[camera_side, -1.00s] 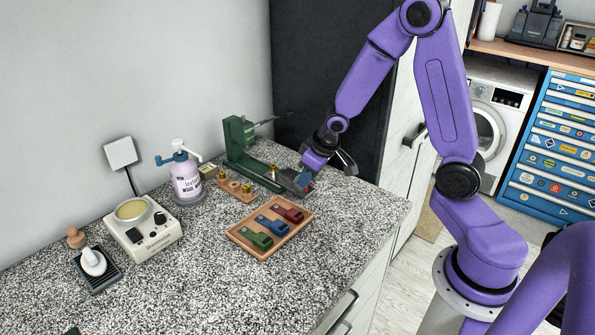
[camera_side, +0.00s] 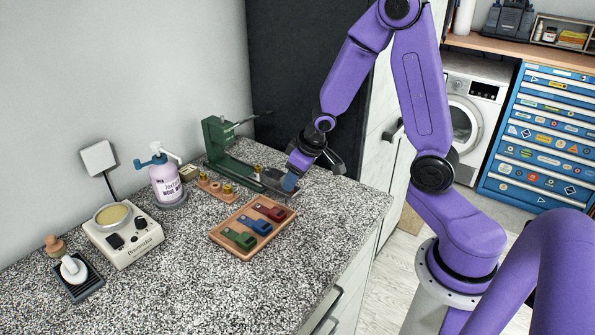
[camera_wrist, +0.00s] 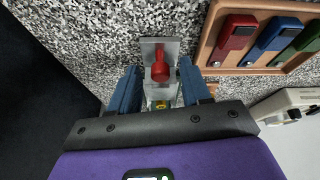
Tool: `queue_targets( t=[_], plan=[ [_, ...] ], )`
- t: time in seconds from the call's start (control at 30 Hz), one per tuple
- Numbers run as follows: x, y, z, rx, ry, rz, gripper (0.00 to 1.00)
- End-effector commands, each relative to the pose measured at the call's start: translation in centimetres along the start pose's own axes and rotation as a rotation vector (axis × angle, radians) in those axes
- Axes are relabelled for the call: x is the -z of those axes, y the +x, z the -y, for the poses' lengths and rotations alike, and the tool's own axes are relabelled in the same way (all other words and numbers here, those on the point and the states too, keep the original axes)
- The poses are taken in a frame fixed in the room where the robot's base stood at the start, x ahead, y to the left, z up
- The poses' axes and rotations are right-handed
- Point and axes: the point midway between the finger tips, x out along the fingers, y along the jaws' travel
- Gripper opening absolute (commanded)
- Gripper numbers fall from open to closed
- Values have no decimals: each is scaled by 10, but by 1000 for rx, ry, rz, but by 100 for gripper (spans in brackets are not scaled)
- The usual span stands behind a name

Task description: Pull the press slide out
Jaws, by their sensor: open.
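The green press (camera_side: 217,145) stands at the back of the speckled counter, its long base reaching right toward my gripper. In the wrist view the press slide (camera_wrist: 148,46) shows as a flat grey metal plate with a red handle (camera_wrist: 160,68) standing up from it. My gripper (camera_wrist: 159,73) is open, with one blue finger on each side of the red handle. There are gaps between the fingers and the handle. In the side view my gripper (camera_side: 290,183) is low at the right end of the press and hides most of the slide.
A tan tray (camera_side: 253,227) with red, blue and green pieces lies close in front of the press.

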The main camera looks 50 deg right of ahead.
Motion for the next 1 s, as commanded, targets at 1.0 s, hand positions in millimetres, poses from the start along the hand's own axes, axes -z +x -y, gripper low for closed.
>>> queue_targets(
  t=[1.0],
  plan=[
    [1, -50, 0, 1, 0, -6, 48]
  ],
)
